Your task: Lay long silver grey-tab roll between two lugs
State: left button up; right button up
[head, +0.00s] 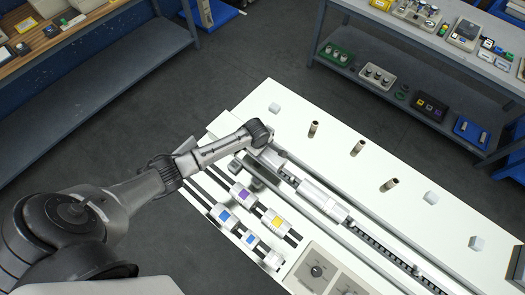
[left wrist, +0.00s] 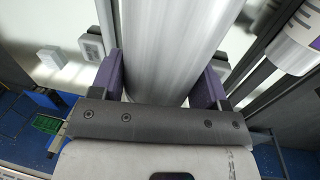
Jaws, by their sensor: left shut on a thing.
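My left gripper (left wrist: 160,82) has its two purple fingers on either side of a long, plain silver roll (left wrist: 174,42) and is shut on it. The roll's far end runs out of the top of the left wrist view, and no grey tab shows on it. In the head view my left gripper (head: 258,135) is over the far left end of the white machine bed, and the wrist hides most of what it holds. The dark chain track (head: 400,262) with lugs runs diagonally along the bed. Another silver roll (head: 323,200) lies along this track.
Shorter rolls with purple (head: 243,195), yellow (head: 273,220) and blue tabs lie on dark rails left of the track. A control panel (head: 317,271) sits at the front. Several brown posts (head: 357,148) stand on the bed's right. Shelving stands beyond the grey floor.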

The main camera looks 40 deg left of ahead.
pick_arm(q)
jog(key=shift+w+d+r, duration=0.1)
jog(key=shift+w, duration=0.4)
jog(key=shift+w+d+r, duration=0.1)
jog(key=shift+w, duration=0.35)
jog(key=shift+s+f+n+t+b, duration=0.1)
jog(key=shift+f+n+t+b, duration=0.2)
jog(key=shift+b, duration=0.05)
jog(key=b+x, duration=0.2)
jog(key=b, duration=0.1)
jog(key=s+b+x, duration=0.1)
jog(key=b+x, duration=0.4)
jog(key=b, duration=0.1)
jog(key=shift+s+f, duration=0.2)
jog(key=shift+f, duration=0.4)
grip_shut()
jog(key=shift+f, duration=0.1)
jog(key=o, duration=1.4)
grip_release()
jog(key=shift+o, duration=0.6)
jog(key=shift+s+f, duration=0.1)
